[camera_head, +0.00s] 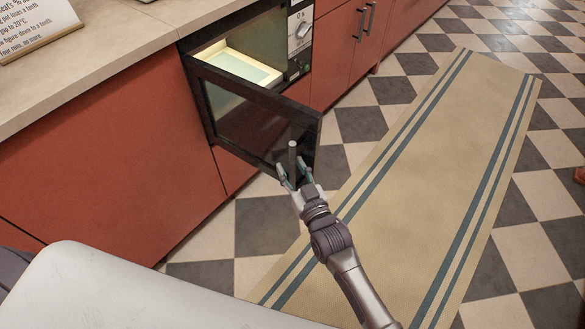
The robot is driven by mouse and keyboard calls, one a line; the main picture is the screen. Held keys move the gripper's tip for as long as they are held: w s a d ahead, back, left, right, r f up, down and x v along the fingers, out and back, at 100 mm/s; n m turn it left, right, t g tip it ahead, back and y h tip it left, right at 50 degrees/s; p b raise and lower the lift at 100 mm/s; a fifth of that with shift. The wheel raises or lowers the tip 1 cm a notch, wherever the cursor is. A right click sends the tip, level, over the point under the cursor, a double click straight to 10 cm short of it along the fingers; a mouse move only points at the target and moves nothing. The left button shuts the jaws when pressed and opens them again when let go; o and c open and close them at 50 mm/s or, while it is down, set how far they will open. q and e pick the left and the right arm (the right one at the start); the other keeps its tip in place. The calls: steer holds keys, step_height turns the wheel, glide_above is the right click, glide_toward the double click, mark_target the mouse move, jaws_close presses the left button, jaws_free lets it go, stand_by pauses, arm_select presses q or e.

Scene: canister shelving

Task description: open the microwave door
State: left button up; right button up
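The microwave (299,52) is built into the red cabinet row, and its lit, pale interior (238,66) shows. Its dark glass door (247,122) stands partly open, swung out from the hinge side at the left. An upright grey bar handle (292,152) is on the door's free edge. My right gripper (291,168) is at the handle's lower part, with one finger on each side of it. The fingers look spread, with a gap beside the bar; contact is hard to tell. My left gripper is out of view.
A beige counter (110,45) runs above the cabinets, with a printed sign (35,22) at the upper left. Red cabinet doors (345,45) with bar handles are right of the microwave. A striped runner (420,170) lies on the checkered floor, which is clear there.

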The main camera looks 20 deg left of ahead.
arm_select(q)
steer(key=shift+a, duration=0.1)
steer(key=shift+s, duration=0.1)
arm_select(e)
steer(key=v, duration=1.2)
